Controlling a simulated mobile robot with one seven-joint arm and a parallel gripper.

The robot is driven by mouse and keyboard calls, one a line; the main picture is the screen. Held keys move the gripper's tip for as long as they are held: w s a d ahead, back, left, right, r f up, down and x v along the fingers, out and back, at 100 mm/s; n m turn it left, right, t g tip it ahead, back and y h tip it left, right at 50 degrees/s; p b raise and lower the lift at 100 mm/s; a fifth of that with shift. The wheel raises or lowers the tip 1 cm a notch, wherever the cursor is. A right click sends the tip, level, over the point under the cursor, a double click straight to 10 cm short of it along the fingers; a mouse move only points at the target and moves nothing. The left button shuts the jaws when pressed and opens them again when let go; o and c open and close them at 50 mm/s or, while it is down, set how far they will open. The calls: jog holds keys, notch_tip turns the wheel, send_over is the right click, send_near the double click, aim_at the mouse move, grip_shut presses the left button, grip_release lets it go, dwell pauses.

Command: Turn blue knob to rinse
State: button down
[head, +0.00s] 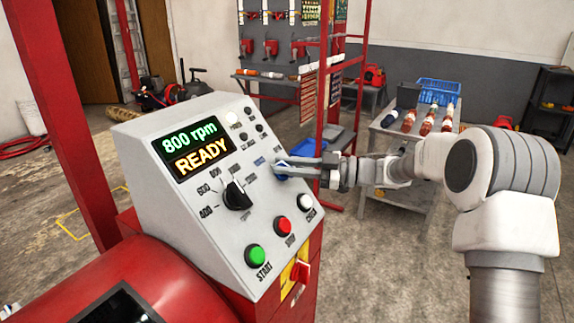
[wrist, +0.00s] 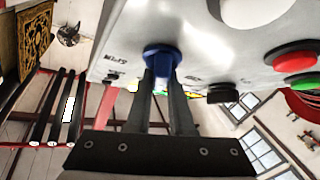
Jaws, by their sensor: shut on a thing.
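The blue knob (head: 281,172) is on the right part of the sloped grey control panel (head: 215,235), mostly hidden behind my fingers in the head view. In the wrist view the round blue knob (wrist: 162,57) shows between and beyond my fingertips. My gripper (head: 292,167) reaches in from the right and is shut on the knob; the two fingers (wrist: 162,82) also show in the wrist view, one on each side of its grip. A label that seems to read SPIN is left of the knob in the wrist view. The knob's exact pointing direction is unclear.
The panel's display (head: 193,150) reads 800 rpm READY. A black speed dial (head: 237,195) sits left of the knob. Green START (head: 255,255), red STOP (head: 282,227) and white (head: 305,202) buttons line the lower edge. A cart (head: 400,205) with bottles stands behind my arm.

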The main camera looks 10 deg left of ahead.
jog(key=shift+f, duration=0.15)
jog(key=c, duration=0.8)
grip_release()
jog(key=d+p, duration=0.1)
jog(key=d, duration=1.6)
jog(key=shift+w+d+p, duration=0.2)
jog(key=shift+w+p, duration=0.05)
jog(key=shift+p, duration=0.05)
